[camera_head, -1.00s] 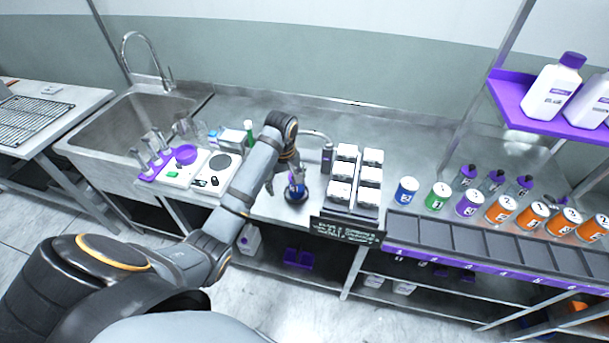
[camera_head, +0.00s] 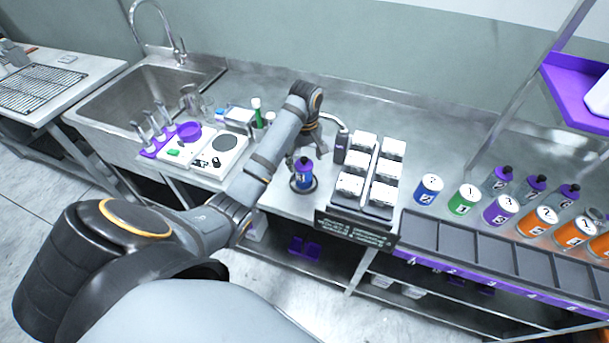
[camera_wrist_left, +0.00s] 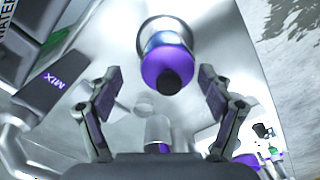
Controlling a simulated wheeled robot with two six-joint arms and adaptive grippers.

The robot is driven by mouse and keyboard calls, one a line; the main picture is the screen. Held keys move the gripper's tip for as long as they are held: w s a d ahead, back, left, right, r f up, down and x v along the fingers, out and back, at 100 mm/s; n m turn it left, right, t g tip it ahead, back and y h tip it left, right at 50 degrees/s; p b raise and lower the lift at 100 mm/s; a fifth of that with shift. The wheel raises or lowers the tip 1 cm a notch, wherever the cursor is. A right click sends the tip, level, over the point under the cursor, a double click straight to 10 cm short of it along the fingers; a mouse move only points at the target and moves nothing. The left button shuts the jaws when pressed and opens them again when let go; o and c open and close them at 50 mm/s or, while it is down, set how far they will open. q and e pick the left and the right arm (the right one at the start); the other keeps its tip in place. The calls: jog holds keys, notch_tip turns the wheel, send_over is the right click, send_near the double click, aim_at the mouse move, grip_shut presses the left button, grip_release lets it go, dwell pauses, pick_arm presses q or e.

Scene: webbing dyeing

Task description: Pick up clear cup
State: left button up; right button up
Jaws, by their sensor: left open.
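Clear glass-like vessels (camera_head: 192,98) stand beside the sink in the head view; I cannot tell for sure which is the clear cup. My left gripper (camera_head: 308,135) is open and empty, above and behind a blue bottle with a purple cap (camera_head: 303,174). The bottle stands upright on a dark round base. In the left wrist view, the bottle (camera_wrist_left: 166,60) shows beyond and between the open fingertips, apart from them. A pale, see-through cylinder (camera_wrist_left: 158,130) also shows low between the fingers; its identity is unclear. My right gripper is out of view.
A dark dispenser marked MIX (camera_wrist_left: 45,92) stands close to the left gripper. A rack of white boxes (camera_head: 366,172) is right of it. Numbered cans (camera_head: 465,198) line the counter further right.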

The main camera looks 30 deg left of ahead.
pick_arm(q)
jog(key=shift+s+f+b, duration=0.3)
jog(key=shift+f+b, duration=0.25)
jog(key=shift+f, duration=0.2)
notch_tip(320, 180, down, 4)
jog(key=shift+s+r+p, duration=0.1)
jog(key=shift+r+p, duration=0.15)
jog(key=shift+p, duration=0.15)
jog(key=shift+r, duration=0.1)
jog(key=c, duration=0.4)
jog(key=shift+c, duration=1.3)
jog(key=c, duration=0.7)
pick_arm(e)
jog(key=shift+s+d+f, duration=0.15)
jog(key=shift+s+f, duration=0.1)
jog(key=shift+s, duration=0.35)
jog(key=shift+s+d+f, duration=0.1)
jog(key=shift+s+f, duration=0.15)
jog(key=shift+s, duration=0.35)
